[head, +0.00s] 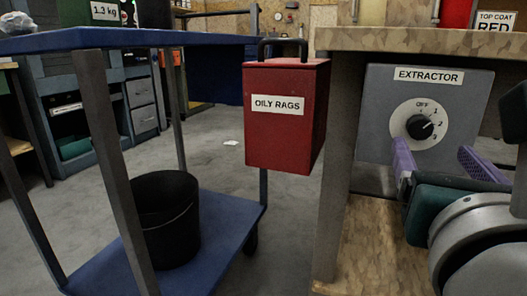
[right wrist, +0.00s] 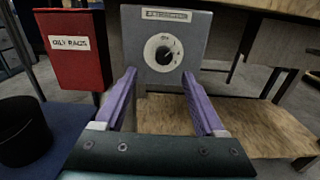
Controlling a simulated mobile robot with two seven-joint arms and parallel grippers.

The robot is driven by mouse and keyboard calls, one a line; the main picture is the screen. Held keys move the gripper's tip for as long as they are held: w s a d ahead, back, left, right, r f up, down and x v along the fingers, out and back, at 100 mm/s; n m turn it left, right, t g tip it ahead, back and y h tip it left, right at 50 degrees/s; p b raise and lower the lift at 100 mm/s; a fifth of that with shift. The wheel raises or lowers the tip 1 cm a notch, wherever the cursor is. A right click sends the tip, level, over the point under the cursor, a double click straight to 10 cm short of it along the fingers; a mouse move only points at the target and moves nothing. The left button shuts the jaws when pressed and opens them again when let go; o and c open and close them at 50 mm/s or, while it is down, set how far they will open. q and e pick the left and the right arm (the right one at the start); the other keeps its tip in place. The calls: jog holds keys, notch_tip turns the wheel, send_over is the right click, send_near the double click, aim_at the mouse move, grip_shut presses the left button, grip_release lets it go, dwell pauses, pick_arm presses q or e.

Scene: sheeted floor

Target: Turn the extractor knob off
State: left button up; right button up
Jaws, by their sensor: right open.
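The extractor box (head: 381,117) is a grey panel labelled EXTRACTOR, under the wooden bench top at the right. Its black knob (head: 420,127) sits on a round white dial with OFF at the top and numbers down the right side. The knob's white mark points right and slightly up, around the 1 to 2 marks. In the right wrist view the knob (right wrist: 163,55) lies ahead, between the finger lines. My right gripper (head: 440,160) has purple fingers spread open and empty, in front of and below the dial, apart from the knob. My left gripper is out of view.
A red OILY RAGS box (head: 287,116) with a black handle is just left of the bench. A blue cart (head: 226,215) carries a black bucket (head: 168,219) on its lower shelf. A wooden lower shelf (head: 372,245) lies beneath the extractor box.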

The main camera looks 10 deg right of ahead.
aim_at(421, 129)
jog(key=x, duration=0.5)
jog(key=b+x, duration=0.1)
jog(key=x, duration=0.4)
jog(key=shift+s+d+f, duration=0.15)
jog(key=shift+s+d, duration=0.15)
jog(key=shift+d, duration=0.1)
grip_shut()
